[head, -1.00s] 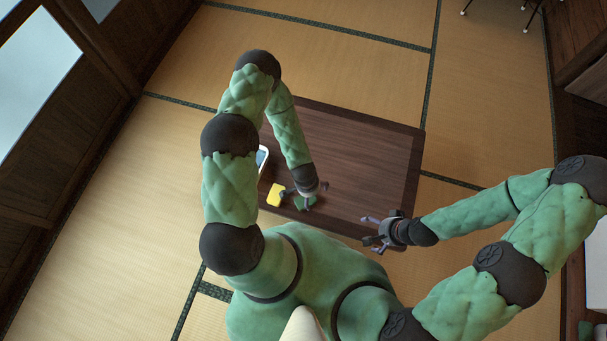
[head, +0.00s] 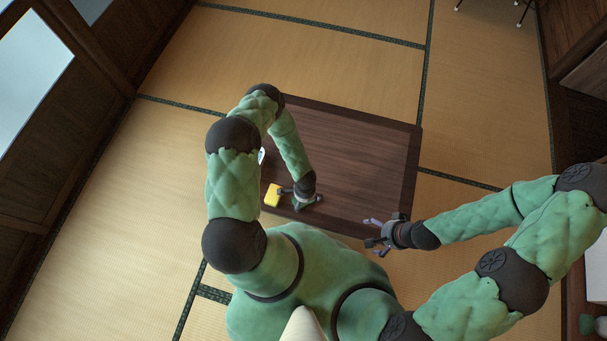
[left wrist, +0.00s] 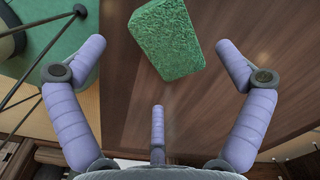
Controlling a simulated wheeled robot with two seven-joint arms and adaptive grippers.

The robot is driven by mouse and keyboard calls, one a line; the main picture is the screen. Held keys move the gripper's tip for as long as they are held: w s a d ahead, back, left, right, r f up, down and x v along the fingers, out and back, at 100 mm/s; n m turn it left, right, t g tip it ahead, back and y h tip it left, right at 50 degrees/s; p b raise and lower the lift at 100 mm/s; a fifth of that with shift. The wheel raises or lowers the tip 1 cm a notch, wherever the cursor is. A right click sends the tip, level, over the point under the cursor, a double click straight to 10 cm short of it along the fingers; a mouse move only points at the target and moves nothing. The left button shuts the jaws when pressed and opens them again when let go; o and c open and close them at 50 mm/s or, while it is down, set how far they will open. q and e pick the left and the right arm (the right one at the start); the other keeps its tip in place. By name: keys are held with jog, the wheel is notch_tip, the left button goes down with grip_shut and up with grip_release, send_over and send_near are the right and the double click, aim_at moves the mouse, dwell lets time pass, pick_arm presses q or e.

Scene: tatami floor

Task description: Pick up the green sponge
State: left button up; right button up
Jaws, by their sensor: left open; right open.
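The green sponge (left wrist: 168,38) lies on the dark wooden table, large in the left wrist view. In the head view it is mostly hidden under my left gripper (head: 298,196). In the left wrist view my left gripper (left wrist: 160,48) is open, its two side fingers spread wide left and right of the sponge, with a gap on each side. Its third finger stands below the sponge in the picture. The fingers do not visibly touch the sponge. My right gripper (head: 375,235) is open and empty by the table's front right corner.
A yellow block (head: 272,195) lies on the table (head: 350,150) just left of my left gripper. A white and blue item (head: 261,157) behind it is mostly hidden by my left arm. The table's middle and right are clear. Tatami floor surrounds it.

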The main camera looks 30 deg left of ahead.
pick_arm(q)
notch_tip(320, 180, down, 5)
jog(key=shift+w+f+b, duration=0.1)
jog(key=shift+f+b, duration=0.05)
jog(key=shift+b, duration=1.05)
jog(key=c, duration=0.7)
